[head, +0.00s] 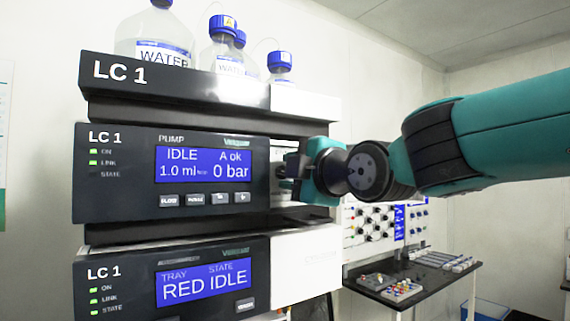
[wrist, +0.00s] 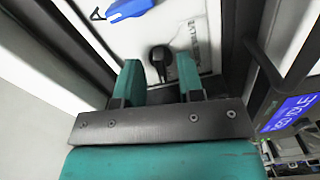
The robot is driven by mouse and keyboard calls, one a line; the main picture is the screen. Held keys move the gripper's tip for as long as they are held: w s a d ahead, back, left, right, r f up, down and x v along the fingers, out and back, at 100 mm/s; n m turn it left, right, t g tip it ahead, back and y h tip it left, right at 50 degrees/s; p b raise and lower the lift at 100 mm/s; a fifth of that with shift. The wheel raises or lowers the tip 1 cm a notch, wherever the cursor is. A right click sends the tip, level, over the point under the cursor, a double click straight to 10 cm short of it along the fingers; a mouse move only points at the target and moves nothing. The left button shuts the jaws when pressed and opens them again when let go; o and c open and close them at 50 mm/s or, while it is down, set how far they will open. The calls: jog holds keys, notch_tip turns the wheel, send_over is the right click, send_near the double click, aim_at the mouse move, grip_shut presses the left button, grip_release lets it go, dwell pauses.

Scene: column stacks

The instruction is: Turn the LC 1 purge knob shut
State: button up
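The LC 1 pump module (head: 122,196) is in the middle of the stack in the head view, its screen showing IDLE and 0 bar. My gripper (head: 290,167) is at the right part of its front, hiding most of the panel there. In the wrist view my gripper (wrist: 159,62) is open, its two teal fingers apart. A black knob (wrist: 160,56) on the white panel shows between the fingertips, with a gap on each side. A blue pointed knob (wrist: 130,8) sits beyond it, at the top edge. No readable label shows which is the purge knob.
Bottles (head: 154,38) stand on top of the stack. A lower LC 1 module (head: 125,270) shows RED IDLE. To the right, a black bench (head: 430,280) carries small parts, with a knobbed panel (head: 352,222) behind it. Dark housing edges flank the panel in the wrist view.

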jog(key=shift+w+a, duration=0.1)
jog(key=shift+a, duration=0.1)
jog(key=shift+c, duration=0.2)
grip_shut()
